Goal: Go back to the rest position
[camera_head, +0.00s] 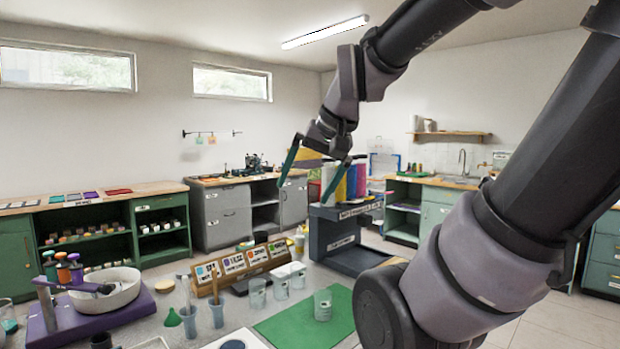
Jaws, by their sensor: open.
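My gripper (304,192) hangs from my arm near the middle of the head view, above the work table. Its two teal fingers are spread apart and point down to the left. I see nothing held between them. A dark rack (345,240) with coloured upright items stands just behind and to the right of the gripper in the picture. My arm covers much of the right side and hides what lies behind it.
Below are a green mat (283,327) with a clear cup (322,305), a wooden label stand (240,265), several beakers, and a white bowl (98,291) on a purple base. Cabinets line the walls. A wall shelf (450,134) hangs at the back.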

